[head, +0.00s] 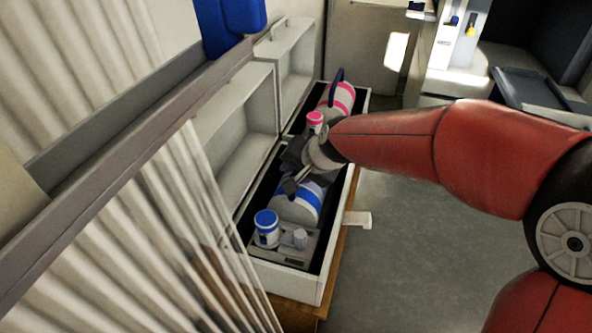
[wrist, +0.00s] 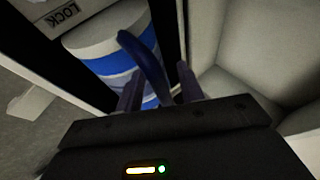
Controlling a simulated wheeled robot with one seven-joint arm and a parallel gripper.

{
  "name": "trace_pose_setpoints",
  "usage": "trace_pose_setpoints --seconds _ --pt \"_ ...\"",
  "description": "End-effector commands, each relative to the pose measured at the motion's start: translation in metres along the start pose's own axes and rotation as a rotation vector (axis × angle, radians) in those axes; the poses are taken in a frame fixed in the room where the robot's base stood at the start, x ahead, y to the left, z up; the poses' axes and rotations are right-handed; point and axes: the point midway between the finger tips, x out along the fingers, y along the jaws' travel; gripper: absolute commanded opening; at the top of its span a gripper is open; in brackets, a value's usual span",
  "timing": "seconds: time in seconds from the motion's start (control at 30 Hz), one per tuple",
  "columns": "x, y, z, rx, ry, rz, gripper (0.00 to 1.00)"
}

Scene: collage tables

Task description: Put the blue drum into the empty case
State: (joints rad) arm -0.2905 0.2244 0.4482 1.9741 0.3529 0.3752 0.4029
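The blue drum (head: 300,208), white with blue bands, lies in the near part of a long white open case (head: 298,284). It also shows in the wrist view (wrist: 108,45), with a dark blue arched handle (wrist: 145,60). My gripper (head: 296,183) is over the drum's far end. In the wrist view its two fingers (wrist: 160,90) are apart, with the lower handle between them. I cannot tell whether they touch it. The arm and gripper hide part of the drum. I cannot make out an empty case.
A blue-capped jar (head: 266,228) and a small grey cylinder (head: 300,238) stand at the case's near end. A pink-banded drum (head: 341,97) and pink-capped jar (head: 314,121) are at the far end. Raised lids (head: 236,128) line the left. Floor at right is clear.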

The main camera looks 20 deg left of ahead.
Motion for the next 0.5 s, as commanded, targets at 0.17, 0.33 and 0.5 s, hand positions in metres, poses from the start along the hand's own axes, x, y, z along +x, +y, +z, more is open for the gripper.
trace_pose_setpoints --seconds 0.17,0.33,0.5 --pt "-0.003 -0.002 -0.001 0.000 0.000 0.000 0.38" --pt "-0.026 -0.002 -0.002 0.001 0.005 -0.001 0.38" --pt "-0.064 -0.002 -0.002 0.001 0.006 0.000 0.38"
